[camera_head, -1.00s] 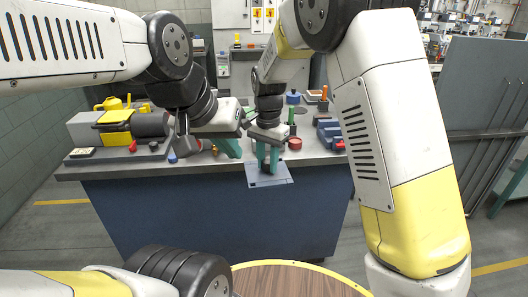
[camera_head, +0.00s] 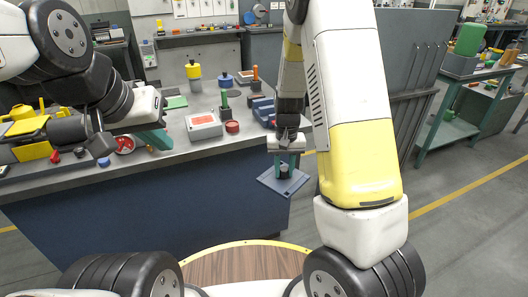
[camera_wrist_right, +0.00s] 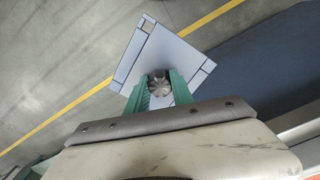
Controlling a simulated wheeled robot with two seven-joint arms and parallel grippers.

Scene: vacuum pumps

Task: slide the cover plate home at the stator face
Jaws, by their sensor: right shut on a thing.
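The cover plate (camera_head: 284,183) is a flat blue-grey square with a dark round knob. My right gripper (camera_head: 284,166) is shut on that knob and holds the plate in the air, just off the bench's right front corner. The right wrist view shows the plate (camera_wrist_right: 168,50) beyond the green fingers, with the ribbed knob (camera_wrist_right: 159,86) between them. My left gripper (camera_head: 155,138) is over the bench's left part; its fingers overlap in the view, so its opening is unclear. The pump (camera_head: 32,135), yellow and dark grey, stands at the bench's left end; I cannot make out its stator face.
The bench (camera_head: 180,165) holds a grey box with a red label (camera_head: 204,126), a red round part (camera_head: 232,127) and blue blocks (camera_head: 263,110). A grey panel (camera_head: 400,75) stands behind my right arm. Floor beyond the bench's right corner is clear.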

